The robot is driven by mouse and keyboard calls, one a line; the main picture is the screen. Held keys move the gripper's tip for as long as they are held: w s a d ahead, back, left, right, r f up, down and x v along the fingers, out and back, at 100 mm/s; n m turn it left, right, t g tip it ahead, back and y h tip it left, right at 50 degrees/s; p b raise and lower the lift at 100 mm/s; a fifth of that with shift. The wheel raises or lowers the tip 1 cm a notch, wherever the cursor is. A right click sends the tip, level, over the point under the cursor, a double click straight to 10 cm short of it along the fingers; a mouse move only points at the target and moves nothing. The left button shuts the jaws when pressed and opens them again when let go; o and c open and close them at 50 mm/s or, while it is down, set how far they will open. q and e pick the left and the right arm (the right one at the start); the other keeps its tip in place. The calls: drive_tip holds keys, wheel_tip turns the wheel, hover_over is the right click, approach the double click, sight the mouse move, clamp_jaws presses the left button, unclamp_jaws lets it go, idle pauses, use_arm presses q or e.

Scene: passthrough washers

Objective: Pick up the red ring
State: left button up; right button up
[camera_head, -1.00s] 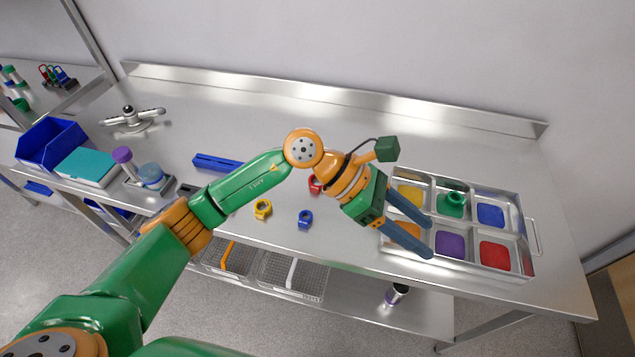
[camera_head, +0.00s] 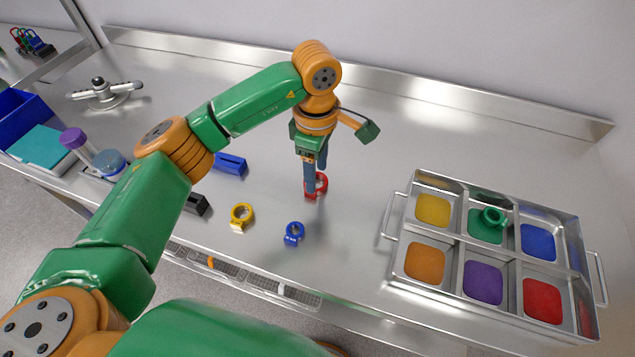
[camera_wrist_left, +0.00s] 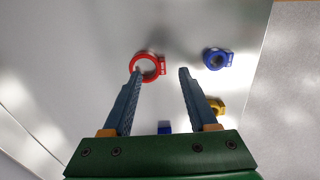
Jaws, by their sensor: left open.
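The red ring (camera_head: 321,184) lies on the steel table, partly hidden behind my left gripper's fingers in the head view. My left gripper (camera_head: 313,190) points down at it from above, with its fingers blue-grey. In the left wrist view the red ring (camera_wrist_left: 147,67) lies ahead of the open fingers (camera_wrist_left: 160,72), nearer the left finger, whose tip overlaps its lower left edge in the picture. Nothing is held between the fingers. I cannot tell whether a finger touches the ring. My right gripper is not in view.
A blue ring (camera_head: 294,233) and a yellow ring (camera_head: 241,217) lie nearby. A steel tray (camera_head: 452,201) with coloured compartments stands at right, a green ring (camera_head: 491,219) in its green compartment. A blue block (camera_head: 231,164) lies left of the gripper.

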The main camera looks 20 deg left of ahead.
use_arm(q)
drive_tip(key=f+p, duration=0.1)
drive_tip(key=f, duration=0.1)
drive_tip(key=a+f+p, duration=0.1)
drive_tip(key=f, duration=0.2)
drive_tip(key=shift+w+a+f+p, duration=0.1)
drive_tip(key=shift+a+f+p, duration=0.1)
drive_tip(key=shift+f+p, duration=0.15)
drive_tip(key=shift+f, duration=0.2)
drive_tip(key=shift+d, duration=0.1)
drive_tip(key=shift+c, duration=0.2)
clamp_jaws()
drive_tip(key=shift+r, duration=0.15)
